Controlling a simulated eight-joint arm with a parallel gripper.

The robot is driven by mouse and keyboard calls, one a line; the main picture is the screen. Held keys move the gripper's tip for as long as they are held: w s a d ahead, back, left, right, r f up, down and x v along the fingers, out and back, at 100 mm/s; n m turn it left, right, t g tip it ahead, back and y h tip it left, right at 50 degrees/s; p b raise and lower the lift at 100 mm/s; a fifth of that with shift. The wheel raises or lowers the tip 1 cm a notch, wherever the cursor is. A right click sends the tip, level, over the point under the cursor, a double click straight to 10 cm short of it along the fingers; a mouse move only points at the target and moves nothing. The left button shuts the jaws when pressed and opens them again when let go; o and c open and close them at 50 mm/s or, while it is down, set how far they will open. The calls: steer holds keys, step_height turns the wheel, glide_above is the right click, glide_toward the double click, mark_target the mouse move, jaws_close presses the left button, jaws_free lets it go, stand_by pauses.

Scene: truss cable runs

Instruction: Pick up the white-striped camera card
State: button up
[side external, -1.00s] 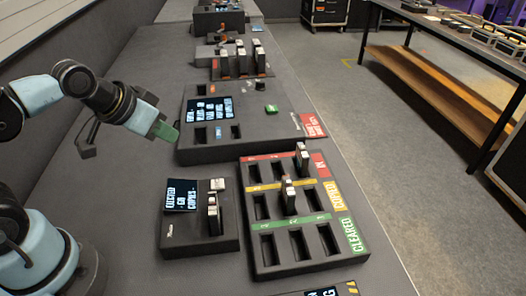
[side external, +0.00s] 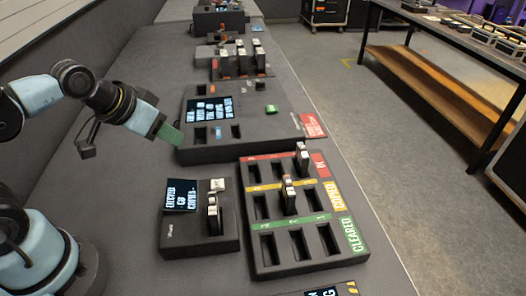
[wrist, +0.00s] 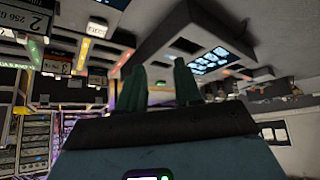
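My gripper (side external: 170,134) has green fingers and hangs over the table, left of the large dark reader box. In the wrist view its two fingers (wrist: 160,84) stand apart with nothing between them, so it is open. Dark cards with pale tops stand in the three-row tray (side external: 262,262): one card (side external: 302,160) in the red row at right, one card (side external: 288,195) in the yellow row at middle. Other cards (side external: 213,217) stand in the small box with a screen. Which card has white stripes is too small to tell.
The large reader box (side external: 255,148) has a lit screen, empty slots and a green piece (side external: 271,109) on top. Several cards stand in a rack (side external: 240,66) behind it. The small screen box (side external: 175,240) is left of the tray. Bare table lies below my gripper.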

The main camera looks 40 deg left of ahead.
steer(key=shift+o, duration=0.8)
